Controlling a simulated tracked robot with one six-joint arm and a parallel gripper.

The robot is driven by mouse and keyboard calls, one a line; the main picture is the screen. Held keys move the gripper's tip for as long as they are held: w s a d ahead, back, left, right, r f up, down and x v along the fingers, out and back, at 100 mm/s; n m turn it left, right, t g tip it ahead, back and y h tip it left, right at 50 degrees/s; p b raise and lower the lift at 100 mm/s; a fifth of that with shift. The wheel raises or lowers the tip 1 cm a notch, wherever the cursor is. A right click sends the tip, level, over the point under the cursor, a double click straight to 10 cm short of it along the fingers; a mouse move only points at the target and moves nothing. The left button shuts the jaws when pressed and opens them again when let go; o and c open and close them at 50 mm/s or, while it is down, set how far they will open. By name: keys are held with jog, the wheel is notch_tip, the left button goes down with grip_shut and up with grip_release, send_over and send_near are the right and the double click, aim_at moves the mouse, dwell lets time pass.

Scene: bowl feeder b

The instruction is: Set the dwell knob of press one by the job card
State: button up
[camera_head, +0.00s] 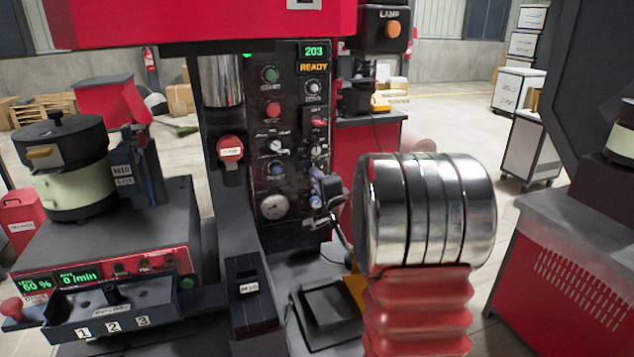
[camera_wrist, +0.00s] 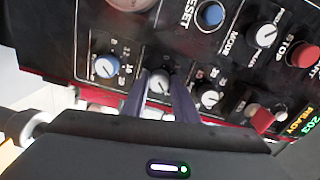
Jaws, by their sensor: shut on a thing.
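The control panel of a red press (camera_head: 294,130) stands in the middle of the head view, with a lit "203 READY" display at its top. In the wrist view my gripper (camera_wrist: 158,82) has its two dark fingers shut around a small pale knob (camera_wrist: 159,86), the middle one of three in a row. Its label is mostly hidden, so I cannot read its name or setting. In the head view my gripper (camera_head: 319,187) is at the panel's lower right, and the gripped knob is hidden there. I cannot make out a job card.
Other knobs sit on both sides of the gripped one: a blue-ringed one (camera_wrist: 105,67) and a pale one (camera_wrist: 209,99). A red switch (camera_wrist: 262,119), a blue reset button (camera_wrist: 210,16) and a red stop button (camera_wrist: 304,54) are close by. A feeder bowl (camera_head: 65,165) stands left.

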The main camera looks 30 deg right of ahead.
jog(key=shift+s+d+f, duration=0.1)
jog(key=shift+d+f, duration=0.05)
jog(key=shift+f, duration=0.05)
jog(key=o, duration=0.7)
jog(key=shift+c, duration=0.2)
jog(key=o, duration=0.4)
jog(key=shift+r, duration=0.1)
jog(key=v, duration=1.3)
jog(key=shift+s+a, duration=0.25)
jog(key=shift+s, duration=0.1)
